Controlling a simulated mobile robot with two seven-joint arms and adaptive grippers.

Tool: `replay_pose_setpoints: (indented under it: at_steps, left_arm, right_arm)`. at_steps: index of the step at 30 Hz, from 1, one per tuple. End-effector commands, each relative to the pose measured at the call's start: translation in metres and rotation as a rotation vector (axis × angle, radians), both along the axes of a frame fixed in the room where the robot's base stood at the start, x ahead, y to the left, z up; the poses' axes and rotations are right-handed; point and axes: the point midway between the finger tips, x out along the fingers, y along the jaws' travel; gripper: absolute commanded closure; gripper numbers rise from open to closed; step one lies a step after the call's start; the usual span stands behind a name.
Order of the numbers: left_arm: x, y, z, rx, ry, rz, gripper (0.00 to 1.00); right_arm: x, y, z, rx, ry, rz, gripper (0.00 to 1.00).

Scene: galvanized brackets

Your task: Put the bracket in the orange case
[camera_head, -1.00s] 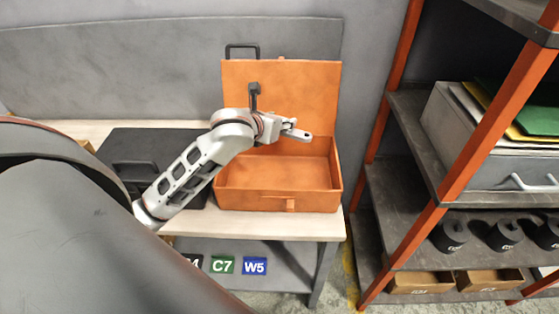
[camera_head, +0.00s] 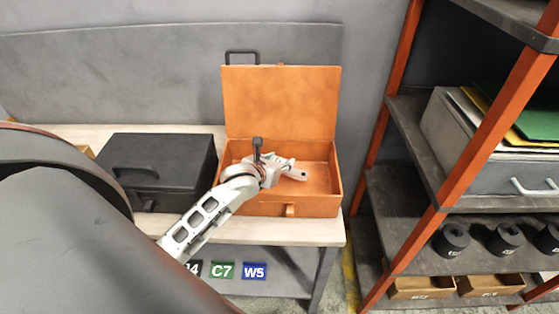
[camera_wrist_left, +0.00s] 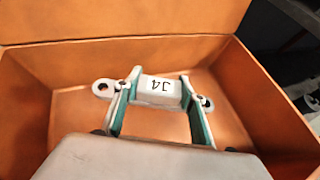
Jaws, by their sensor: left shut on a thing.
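The orange case (camera_head: 320,206) stands open on the bench, its lid (camera_head: 280,100) raised at the back. My left gripper (camera_head: 279,168) is over the case interior, level with or just below the rim in the head view. It is shut on the bracket (camera_head: 297,174), a pale grey piece with holed ends. In the left wrist view the bracket (camera_wrist_left: 160,92) sits between the two green-lined fingers, marked "J4", with a round-holed ear sticking out on each side. The case walls (camera_wrist_left: 22,100) surround it there. Whether the bracket touches the case floor I cannot tell. My right gripper is not in view.
A closed black case (camera_head: 165,150) stands left of the orange one on the pale bench (camera_head: 310,232). A shelf rack with orange posts (camera_head: 470,130) stands at the right, holding a grey box (camera_head: 500,175), black cylinders and cardboard bins. The rest of the orange case looks empty.

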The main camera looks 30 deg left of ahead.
Motion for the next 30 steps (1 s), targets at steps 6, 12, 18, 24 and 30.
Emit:
replay_pose_setpoints:
  at_steps: [6,12,18,24,30]
  left_arm:
    - [0.001,0.000,0.001,0.000,-0.003,0.000,0.99]
    - [0.001,0.000,-0.004,0.001,-0.002,-0.001,0.99]
    - [0.000,0.000,-0.010,0.002,-0.002,-0.001,0.99]
    - [0.000,0.000,-0.011,0.001,0.000,0.000,0.44]
    - [0.000,0.000,-0.011,0.000,0.000,0.000,0.43]
  right_arm:
    - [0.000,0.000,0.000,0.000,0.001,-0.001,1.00]
    - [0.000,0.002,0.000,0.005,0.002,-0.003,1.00]
    - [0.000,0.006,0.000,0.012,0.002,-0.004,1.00]
    - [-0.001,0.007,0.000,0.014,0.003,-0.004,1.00]
    - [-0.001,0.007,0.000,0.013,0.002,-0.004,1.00]
